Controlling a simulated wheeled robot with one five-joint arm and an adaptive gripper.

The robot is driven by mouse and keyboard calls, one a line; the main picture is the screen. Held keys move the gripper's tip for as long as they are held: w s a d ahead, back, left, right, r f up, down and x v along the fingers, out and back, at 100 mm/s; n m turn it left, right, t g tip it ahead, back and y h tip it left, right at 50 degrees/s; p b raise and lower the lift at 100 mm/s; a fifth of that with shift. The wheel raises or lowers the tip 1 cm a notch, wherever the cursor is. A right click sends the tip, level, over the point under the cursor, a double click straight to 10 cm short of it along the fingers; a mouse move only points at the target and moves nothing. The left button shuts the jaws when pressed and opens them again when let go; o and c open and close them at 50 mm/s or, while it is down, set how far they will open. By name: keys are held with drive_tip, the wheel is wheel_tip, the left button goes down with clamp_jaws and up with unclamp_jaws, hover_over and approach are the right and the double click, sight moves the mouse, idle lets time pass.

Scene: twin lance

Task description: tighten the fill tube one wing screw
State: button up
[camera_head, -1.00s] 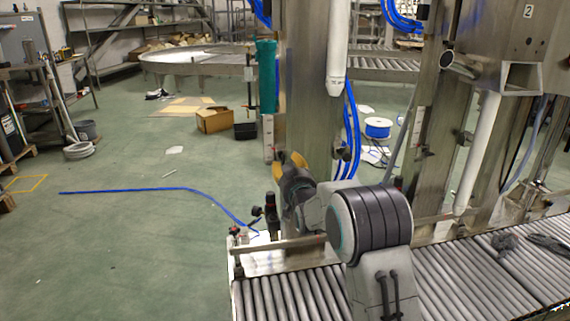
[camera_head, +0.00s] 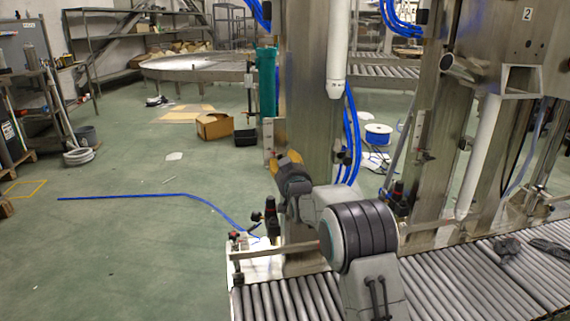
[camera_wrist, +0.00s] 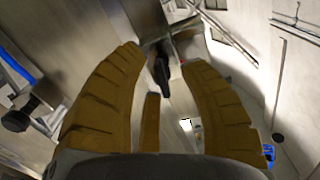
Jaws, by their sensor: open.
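My gripper (camera_head: 288,160), with yellow ribbed fingers, is in front of the steel column in the head view. A dark elongated knob (camera_wrist: 162,70), perhaps the wing screw, shows between the fingertips. I cannot tell whether either finger touches it. Its far end meets a metal bracket. A white fill tube (camera_head: 337,50) hangs beside the column, above and right of my gripper. Another white tube (camera_head: 478,155) stands farther right. No wing screw can be made out in the head view.
A roller conveyor (camera_head: 470,285) runs along the bottom right. The steel column (camera_head: 308,90) stands close behind my gripper. Blue hoses (camera_head: 352,140) hang right of it. A black knob (camera_wrist: 18,120) is at the wrist view's left. Green floor (camera_head: 130,250) is open at left.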

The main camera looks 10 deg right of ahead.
clamp_jaws()
idle(0.4)
